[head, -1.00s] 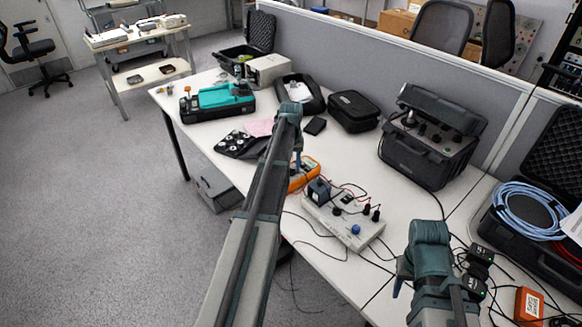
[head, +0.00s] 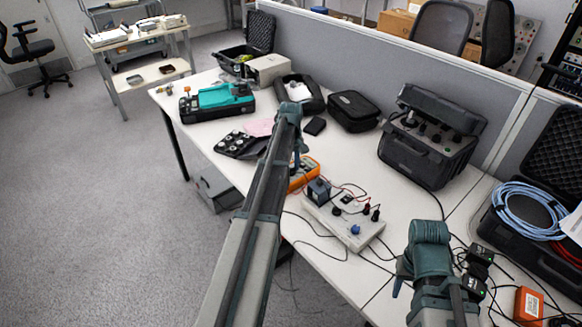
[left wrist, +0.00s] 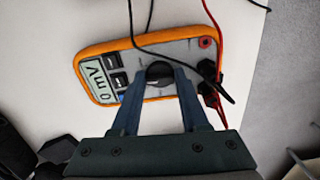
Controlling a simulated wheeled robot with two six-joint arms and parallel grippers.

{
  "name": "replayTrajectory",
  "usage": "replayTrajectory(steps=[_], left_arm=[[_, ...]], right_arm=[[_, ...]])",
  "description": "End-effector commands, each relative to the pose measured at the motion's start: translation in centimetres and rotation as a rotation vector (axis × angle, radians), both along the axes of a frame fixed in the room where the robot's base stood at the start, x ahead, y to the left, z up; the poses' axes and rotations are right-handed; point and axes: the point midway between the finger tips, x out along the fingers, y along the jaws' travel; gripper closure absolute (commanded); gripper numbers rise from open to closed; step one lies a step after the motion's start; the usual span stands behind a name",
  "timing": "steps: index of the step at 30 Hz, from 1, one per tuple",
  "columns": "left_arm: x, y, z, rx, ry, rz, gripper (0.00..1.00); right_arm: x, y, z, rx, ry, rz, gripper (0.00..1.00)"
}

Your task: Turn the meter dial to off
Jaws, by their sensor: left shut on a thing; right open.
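The orange multimeter (left wrist: 138,42) lies on the white table and fills the middle of the left wrist view. Its display (left wrist: 95,85) reads "0 mV". Its round black dial (left wrist: 160,72) sits between the fingertips of my left gripper (left wrist: 160,80), which is shut on it. In the head view the meter (head: 308,172) is partly hidden behind my left arm, and the left gripper (head: 298,162) points down at it. My right gripper (head: 400,280) is at the lower right, apart from the meter; its fingers are mostly hidden.
Red and black leads (left wrist: 216,78) plug into the meter. A grey control box (head: 345,218) with knobs stands right of the meter. A black case (head: 430,150) and an open case with blue cable (head: 525,212) are further right. Bare table (head: 350,150) lies behind the meter.

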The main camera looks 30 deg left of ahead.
Motion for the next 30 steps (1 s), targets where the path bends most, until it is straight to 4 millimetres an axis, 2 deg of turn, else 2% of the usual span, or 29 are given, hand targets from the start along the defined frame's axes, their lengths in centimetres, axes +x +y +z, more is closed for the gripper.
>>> replayTrajectory(steps=[9, 22, 23, 27, 30], left_arm=[[0.01, -0.02, 0.00, 0.000, 0.000, 0.076, 1.00], [0.01, -0.03, -0.01, 0.000, 0.000, 0.083, 1.00], [0.01, -0.03, -0.01, 0.000, 0.000, 0.083, 0.50], [0.01, -0.03, 0.00, 0.000, 0.000, 0.082, 0.26], [0.01, -0.02, 0.00, 0.000, 0.000, 0.082, 0.26]], right_arm=[[0.00, 0.00, 0.00, 0.000, 0.000, 0.000, 0.50], [0.00, 0.00, -0.01, 0.000, 0.000, 0.000, 0.50], [0.00, 0.00, -0.01, 0.000, 0.000, 0.000, 0.50], [0.00, 0.00, 0.00, 0.000, 0.000, 0.000, 0.50], [0.00, 0.00, 0.00, 0.000, 0.000, 0.000, 0.50]])
